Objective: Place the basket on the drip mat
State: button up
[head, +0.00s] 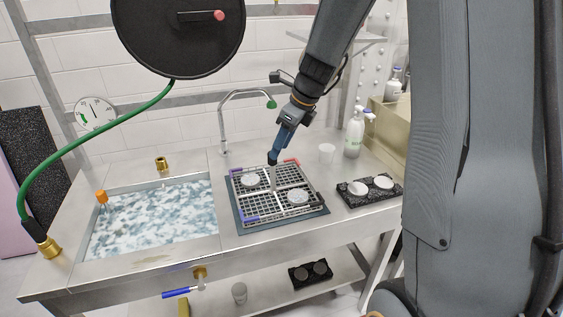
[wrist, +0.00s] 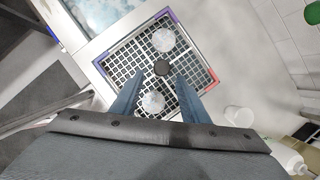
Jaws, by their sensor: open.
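The basket (head: 268,207) is a grey square grid with purple and red corner pieces, divided into compartments. It lies flat over the dark blue-grey drip mat (head: 283,223), whose front and left edges show past it. Two clear round pieces, like glassware, sit in opposite compartments, at back left (head: 250,180) and front right (head: 298,196). A post with a dark knob (wrist: 162,68) rises from the basket's middle. My gripper (head: 273,157) is open and points down over the post. In the wrist view its blue fingers (wrist: 158,74) are on either side of the knob, apparently apart from it.
A water-filled sink (head: 150,222) is on the left. A tap (head: 224,122) stands behind. A clear cup (head: 326,153), a soap bottle (head: 354,135) and a black holder with white discs (head: 369,190) stand to the right. A lower shelf (head: 262,288) holds small items.

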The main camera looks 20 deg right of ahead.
jog(key=s+a+f+n+g+h, duration=0.1)
jog(key=s+f+n, duration=0.1)
jog(key=s+n, duration=0.9)
jog(key=s+a+f+n+g+h, duration=0.1)
jog(key=s+f+n+h, duration=0.1)
jog(key=s+n, duration=1)
jog(key=f+n, duration=0.1)
jog(key=n, duration=0.2)
jog(key=shift+a+n, duration=0.2)
jog(key=shift+n, duration=0.2)
